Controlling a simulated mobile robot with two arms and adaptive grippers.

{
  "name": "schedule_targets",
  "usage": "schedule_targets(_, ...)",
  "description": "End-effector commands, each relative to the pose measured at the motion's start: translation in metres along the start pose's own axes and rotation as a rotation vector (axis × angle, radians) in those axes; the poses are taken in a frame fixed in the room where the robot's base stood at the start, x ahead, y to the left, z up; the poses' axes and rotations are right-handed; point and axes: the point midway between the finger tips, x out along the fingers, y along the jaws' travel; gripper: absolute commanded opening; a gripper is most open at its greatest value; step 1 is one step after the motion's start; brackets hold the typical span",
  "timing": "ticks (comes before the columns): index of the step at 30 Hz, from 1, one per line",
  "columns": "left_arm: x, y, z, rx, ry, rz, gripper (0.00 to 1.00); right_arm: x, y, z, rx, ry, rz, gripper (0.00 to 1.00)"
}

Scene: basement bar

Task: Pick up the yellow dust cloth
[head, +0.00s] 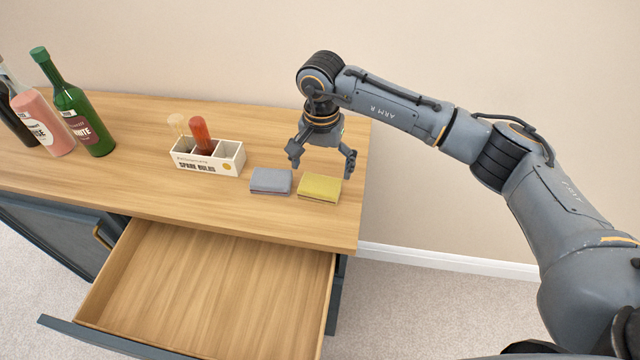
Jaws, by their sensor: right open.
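The yellow dust cloth (319,188) lies folded on the wooden cabinet top, near its right end. A folded grey cloth (271,181) lies just to its left. My right gripper (321,165) points down with its fingers spread open. In the head view it shows just above and behind the two cloths, one finger over the yellow cloth's far edge. It appears empty, and I cannot tell its exact height above the top. My left gripper is not in view.
A white divided box (208,158) labelled spare bulbs, holding a red and a pale bulb, stands left of the cloths. Several bottles, including a green one (82,115), stand at the far left. An open, empty drawer (212,290) juts out below the cabinet top (150,185).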

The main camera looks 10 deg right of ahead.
Motion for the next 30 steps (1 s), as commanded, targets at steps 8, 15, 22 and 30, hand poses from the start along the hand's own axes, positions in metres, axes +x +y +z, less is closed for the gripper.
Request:
schedule_targets(8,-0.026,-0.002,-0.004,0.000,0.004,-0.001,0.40,0.031,-0.002,0.005,0.000,-0.006,0.001,0.95)
schedule_targets(15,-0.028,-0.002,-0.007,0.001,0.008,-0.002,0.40,0.053,-0.002,0.003,0.000,-0.001,-0.001,0.95)
schedule_targets(22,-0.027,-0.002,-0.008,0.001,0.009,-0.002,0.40,0.053,-0.002,0.003,0.000,-0.001,-0.001,0.85)
schedule_targets(30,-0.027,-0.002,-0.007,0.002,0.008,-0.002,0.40,0.053,-0.002,0.003,0.001,-0.001,-0.001,0.58)
